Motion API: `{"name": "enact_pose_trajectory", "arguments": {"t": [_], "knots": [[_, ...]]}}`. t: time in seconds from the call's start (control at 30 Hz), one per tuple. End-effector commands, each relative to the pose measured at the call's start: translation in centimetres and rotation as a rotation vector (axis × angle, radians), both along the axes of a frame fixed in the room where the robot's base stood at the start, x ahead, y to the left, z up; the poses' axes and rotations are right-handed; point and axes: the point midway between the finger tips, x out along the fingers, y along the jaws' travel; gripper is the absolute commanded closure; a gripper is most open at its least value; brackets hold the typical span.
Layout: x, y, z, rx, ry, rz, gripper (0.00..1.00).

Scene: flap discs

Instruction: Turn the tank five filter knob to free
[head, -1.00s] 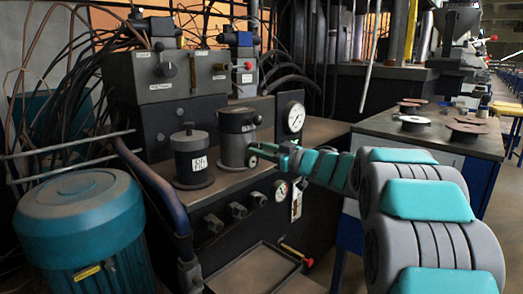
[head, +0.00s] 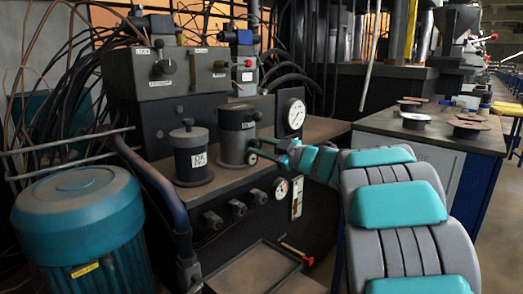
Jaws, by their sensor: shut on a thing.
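The grey tank (head: 236,131) with a dark lid and a white label stands on the machine's bench top. A small dark round knob (head: 252,158) with a pale centre sits low on its right side. My gripper (head: 258,149) reaches in from the right and is shut on this knob; its slim dark-green fingers lie against the tank's side. The grip is small and partly hidden, so the knob's turn position cannot be read. A shorter dark canister (head: 189,154) with a white label stands left of the tank. The tank number is not legible.
A pressure gauge (head: 293,114) stands right of the tank, close to my arm. A teal motor (head: 80,232) and a blue pipe are at the left. A control box (head: 165,73) is behind. A side table (head: 440,127) holds several discs.

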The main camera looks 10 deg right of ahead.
Motion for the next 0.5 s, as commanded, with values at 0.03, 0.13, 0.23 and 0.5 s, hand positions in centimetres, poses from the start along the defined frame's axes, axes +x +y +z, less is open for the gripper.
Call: {"name": "enact_pose_trajectory", "arguments": {"t": [0.03,0.13,0.23,0.5], "knots": [[0.00,-0.10,-0.27,-0.037,-0.026,-0.002,1.00],[-0.01,-0.06,-0.27,-0.115,-0.082,0.000,1.00],[-0.03,-0.05,-0.30,-0.190,-0.139,0.001,1.00],[-0.03,-0.08,-0.52,-0.398,-0.287,-0.001,1.00]]}}
